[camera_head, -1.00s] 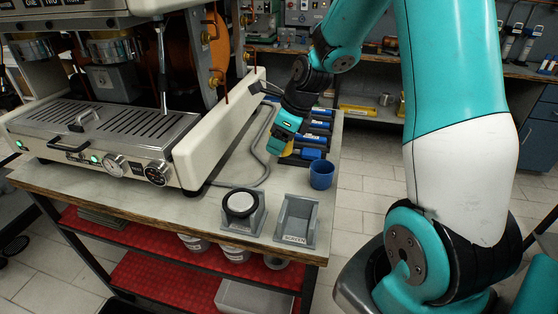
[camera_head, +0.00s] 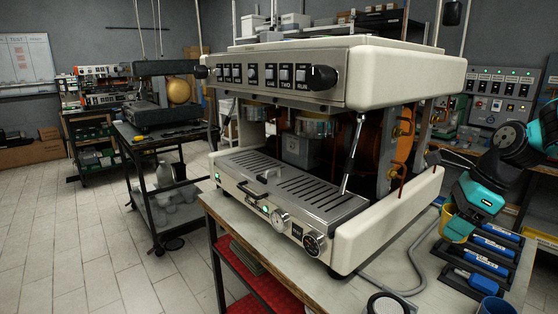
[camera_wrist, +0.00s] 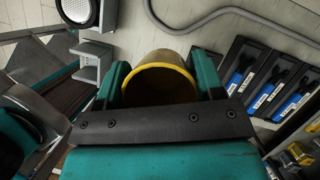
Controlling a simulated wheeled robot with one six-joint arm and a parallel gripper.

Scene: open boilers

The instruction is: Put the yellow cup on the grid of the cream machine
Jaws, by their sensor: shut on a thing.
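The yellow cup (camera_wrist: 160,82) is between the two fingers of my gripper (camera_wrist: 165,85) in the wrist view, with the gripper shut on it. In the head view the yellow cup (camera_head: 457,229) shows partly below my gripper (camera_head: 462,222), to the right of the cream machine. The cream machine (camera_head: 385,78) stands on the bench. Its slotted metal grid (camera_head: 290,190) lies at the front under the brew heads, with a small handle on it. The grid is bare of cups.
Blue-handled tools in dark trays (camera_head: 487,258) lie right of the machine. A blue cup (camera_head: 497,304) is at the bottom edge. A grey hose (camera_head: 405,291) curves over the bench (camera_head: 350,290). A thin lever (camera_head: 353,150) hangs over the grid's right end.

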